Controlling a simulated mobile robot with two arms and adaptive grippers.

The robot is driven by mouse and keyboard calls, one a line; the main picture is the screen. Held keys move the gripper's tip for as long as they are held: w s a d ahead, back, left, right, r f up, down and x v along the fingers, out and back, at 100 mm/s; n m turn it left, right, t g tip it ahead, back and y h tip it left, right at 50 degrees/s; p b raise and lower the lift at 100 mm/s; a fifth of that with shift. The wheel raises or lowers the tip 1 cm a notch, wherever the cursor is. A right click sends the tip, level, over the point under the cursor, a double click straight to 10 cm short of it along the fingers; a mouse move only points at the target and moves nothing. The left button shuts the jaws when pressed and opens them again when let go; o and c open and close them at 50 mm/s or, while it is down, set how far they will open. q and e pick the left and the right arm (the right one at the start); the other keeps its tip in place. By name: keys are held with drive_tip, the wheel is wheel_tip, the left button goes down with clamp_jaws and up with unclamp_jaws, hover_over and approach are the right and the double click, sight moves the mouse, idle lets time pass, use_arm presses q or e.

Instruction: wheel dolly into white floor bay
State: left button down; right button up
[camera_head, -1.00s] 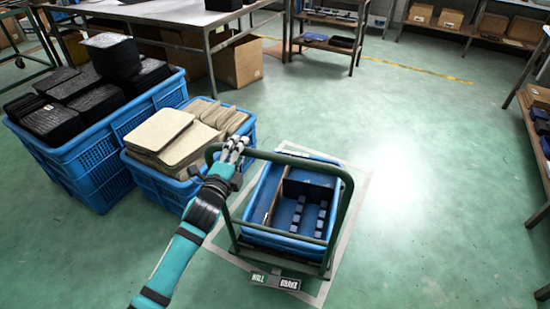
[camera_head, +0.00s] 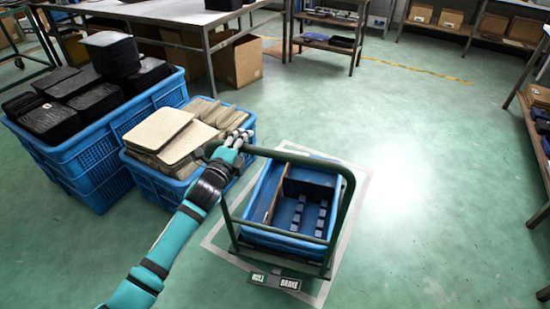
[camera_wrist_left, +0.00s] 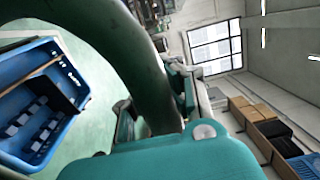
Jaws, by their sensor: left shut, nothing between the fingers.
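The dolly has a dark green tube frame (camera_head: 346,208) and carries a blue crate (camera_head: 262,185) with a divider and several small dark blue blocks. It stands inside the white floor bay (camera_head: 362,190), whose outline shows around it. A ROLL/BRAKE pedal plate (camera_head: 275,281) is at its near foot. My left gripper (camera_head: 241,138) is shut and empty by the top left corner of the handle. My right gripper is not in view.
A blue basket of tan pads (camera_head: 160,178) stands close left of the dolly. Stacked blue crates with black trays (camera_head: 85,150) are further left. A work table (camera_head: 165,12) and shelves (camera_head: 330,40) stand behind. The floor to the right is clear.

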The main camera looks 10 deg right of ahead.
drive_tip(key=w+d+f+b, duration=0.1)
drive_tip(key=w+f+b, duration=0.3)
use_arm(q)
drive_tip(key=w+d+m+g+h+b, duration=0.1)
drive_tip(key=w+d+b, duration=0.3)
drive_tip(key=w, duration=0.8)
drive_tip(key=shift+m+h+b, duration=0.4)
drive_tip(key=shift+h+b, duration=0.05)
drive_tip(key=shift+h, duration=0.25)
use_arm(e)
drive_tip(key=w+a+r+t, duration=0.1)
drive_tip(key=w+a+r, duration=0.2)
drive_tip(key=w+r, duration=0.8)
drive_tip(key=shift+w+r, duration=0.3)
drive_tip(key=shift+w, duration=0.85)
use_arm(q)
drive_tip(key=shift+r, duration=0.1)
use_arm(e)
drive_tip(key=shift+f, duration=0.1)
